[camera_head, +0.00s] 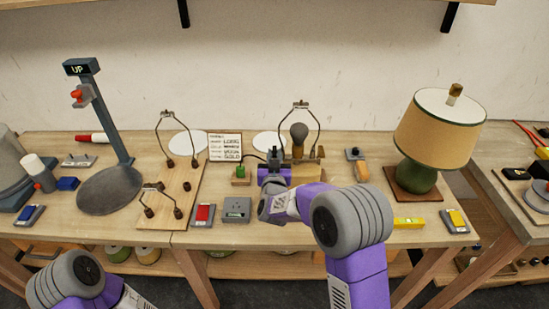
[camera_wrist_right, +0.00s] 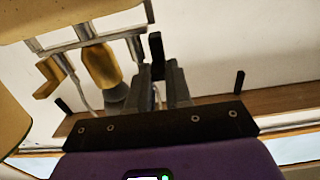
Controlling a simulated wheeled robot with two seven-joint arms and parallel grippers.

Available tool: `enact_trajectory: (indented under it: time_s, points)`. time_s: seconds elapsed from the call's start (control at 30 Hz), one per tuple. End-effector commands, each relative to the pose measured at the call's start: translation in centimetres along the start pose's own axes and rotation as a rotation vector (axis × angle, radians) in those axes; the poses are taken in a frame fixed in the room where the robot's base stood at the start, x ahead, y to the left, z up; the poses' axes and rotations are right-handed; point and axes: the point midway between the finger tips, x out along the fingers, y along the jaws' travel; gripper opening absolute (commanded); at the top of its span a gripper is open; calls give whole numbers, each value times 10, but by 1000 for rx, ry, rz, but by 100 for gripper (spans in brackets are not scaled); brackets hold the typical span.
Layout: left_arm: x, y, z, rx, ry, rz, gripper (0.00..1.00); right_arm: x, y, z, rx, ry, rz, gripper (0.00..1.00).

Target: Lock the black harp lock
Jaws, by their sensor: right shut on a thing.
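The lamp harp (camera_head: 317,122) stands as a wire loop around a grey bulb (camera_head: 299,132) on a wooden lamp base (camera_head: 306,173). My right gripper (camera_head: 274,158) is at the left foot of this harp. It is shut on a small black part, which I take to be the black harp lock (camera_wrist_right: 157,50); in the wrist view it shows between the grey fingers. The fingers hide most of its contact with the harp. A brown lever (camera_head: 320,151) sits at the harp's right foot. My left arm shows at the lower left, its gripper outside the picture.
A board with harps (camera_head: 178,190), a button box (camera_head: 237,209) and a red switch (camera_head: 203,212) lie left of the right arm.

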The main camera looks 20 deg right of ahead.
Motion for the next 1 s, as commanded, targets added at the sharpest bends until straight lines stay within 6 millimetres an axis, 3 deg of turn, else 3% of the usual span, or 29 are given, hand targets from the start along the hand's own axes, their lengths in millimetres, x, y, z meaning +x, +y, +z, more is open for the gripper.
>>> enact_trajectory:
  time_s: [0.03,0.07,0.2,0.57,1.0]
  points:
    - [0,0,0,0,0,0,43,1,0,-6,3,17,1,0]
    - [0,0,0,0,0,0,43,1,0,-6,3,18,1,22]
    - [0,0,0,0,0,0,43,1,0,-6,3,17,1,43]
    - [0,0,0,0,0,0,43,-4,0,-4,2,10,0,45]
    - [-8,3,0,0,0,0,43,-64,-1,-4,3,12,-1,45]
